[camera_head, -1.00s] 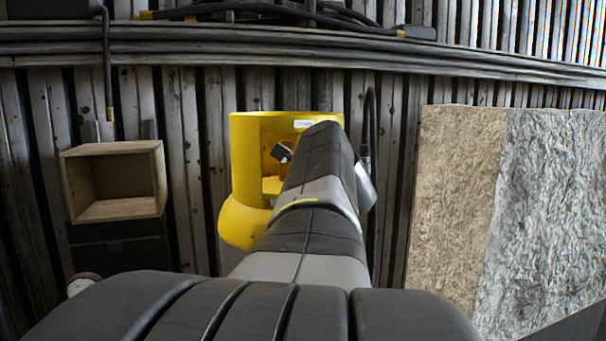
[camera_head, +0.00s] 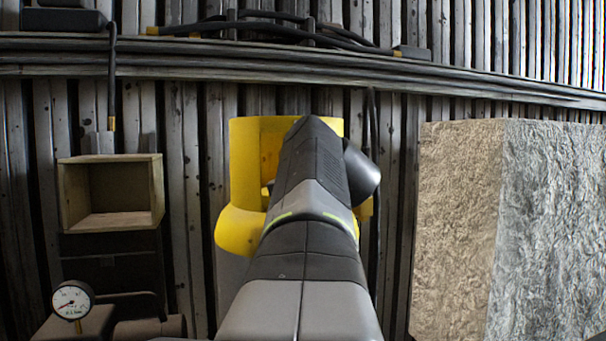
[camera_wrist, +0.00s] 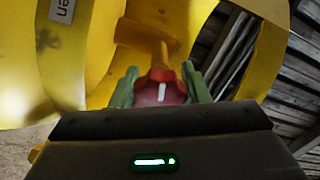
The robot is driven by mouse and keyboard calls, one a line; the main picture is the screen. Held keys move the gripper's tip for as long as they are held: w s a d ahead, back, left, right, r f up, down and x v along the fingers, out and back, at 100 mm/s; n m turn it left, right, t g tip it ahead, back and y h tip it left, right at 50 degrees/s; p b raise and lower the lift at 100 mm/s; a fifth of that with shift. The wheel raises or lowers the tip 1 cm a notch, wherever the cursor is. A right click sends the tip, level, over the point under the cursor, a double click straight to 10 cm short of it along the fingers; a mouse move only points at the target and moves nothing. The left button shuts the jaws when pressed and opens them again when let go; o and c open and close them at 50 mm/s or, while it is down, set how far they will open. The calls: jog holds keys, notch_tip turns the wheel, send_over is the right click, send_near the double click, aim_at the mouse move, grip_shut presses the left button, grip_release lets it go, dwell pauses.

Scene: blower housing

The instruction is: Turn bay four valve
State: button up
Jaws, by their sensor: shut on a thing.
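The yellow blower housing (camera_head: 240,170) stands against the wall in the head view, with my arm across its front and hiding most of its opening. Its curved yellow wall (camera_wrist: 60,85) fills much of the wrist view. My gripper (camera_wrist: 160,88) has two green fingers, one on each side of a red rounded valve part (camera_wrist: 150,95) with a white mark. The fingers are shut on this part. An orange-yellow piece (camera_wrist: 160,55) rises just behind it. My gripper is hidden in the head view.
An open wooden box (camera_head: 110,220) and a pressure gauge (camera_head: 73,300) are at the left. A large rough-faced block (camera_head: 460,220) stands at the right. A dark cable (camera_head: 372,200) hangs beside the housing.

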jog(key=shift+n+b, duration=0.3)
jog(key=shift+n, duration=0.2)
jog(key=o, duration=1)
jog(key=shift+c, duration=0.2)
